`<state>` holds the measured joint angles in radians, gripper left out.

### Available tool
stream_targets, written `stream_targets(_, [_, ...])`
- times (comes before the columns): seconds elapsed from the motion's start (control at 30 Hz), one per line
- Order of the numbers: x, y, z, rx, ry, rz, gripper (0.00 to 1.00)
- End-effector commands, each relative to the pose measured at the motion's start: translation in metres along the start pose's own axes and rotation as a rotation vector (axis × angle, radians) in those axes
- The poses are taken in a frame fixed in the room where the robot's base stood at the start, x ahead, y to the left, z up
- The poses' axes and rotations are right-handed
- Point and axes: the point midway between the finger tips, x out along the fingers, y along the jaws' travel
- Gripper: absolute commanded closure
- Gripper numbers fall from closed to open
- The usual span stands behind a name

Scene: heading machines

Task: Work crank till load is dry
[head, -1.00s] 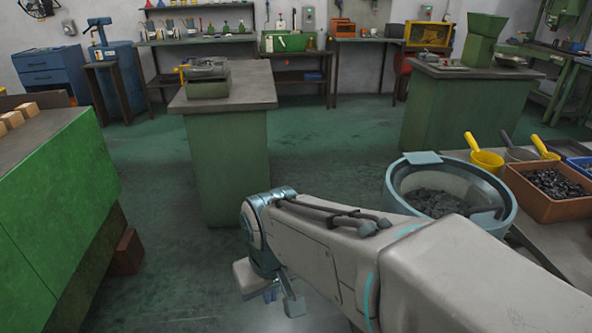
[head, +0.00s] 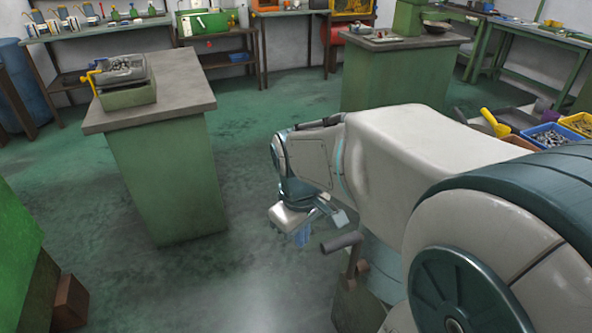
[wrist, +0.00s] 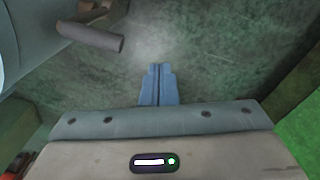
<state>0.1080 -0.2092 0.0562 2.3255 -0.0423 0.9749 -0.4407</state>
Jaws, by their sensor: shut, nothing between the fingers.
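A crank with a grey cylindrical handle (head: 342,242) on a brown arm (head: 350,268) stands out from the side of a pale blue-grey tub (head: 382,262). My arm hides most of the tub and all of its load. In the wrist view the crank handle (wrist: 92,37) is at the upper left, beside the curved tub wall (wrist: 12,35). My gripper (head: 302,238) is a little left of the handle and apart from it. Its blue fingers (wrist: 158,72) are together and empty, pointing over the floor.
A green pedestal (head: 165,185) stands at left with a small green machine (head: 128,95) bearing a yellow handle. Another green pedestal (head: 395,75) is behind. Bins of small parts (head: 550,135) are at right. A green bench (head: 18,240) is at near left. The floor between is clear.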

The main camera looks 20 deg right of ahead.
Motion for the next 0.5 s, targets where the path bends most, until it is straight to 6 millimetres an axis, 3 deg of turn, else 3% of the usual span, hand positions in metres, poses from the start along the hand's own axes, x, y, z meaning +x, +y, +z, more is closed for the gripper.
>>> stream_targets(0.03, [-0.016, 0.014, -0.010, -0.082, -0.036, -0.010, 1.00])
stream_targets(0.2, [-0.029, 0.056, -0.038, -0.422, -0.124, -0.065, 1.00])
stream_targets(0.5, [-0.025, 0.121, -0.071, -0.961, -0.175, -0.238, 1.00])
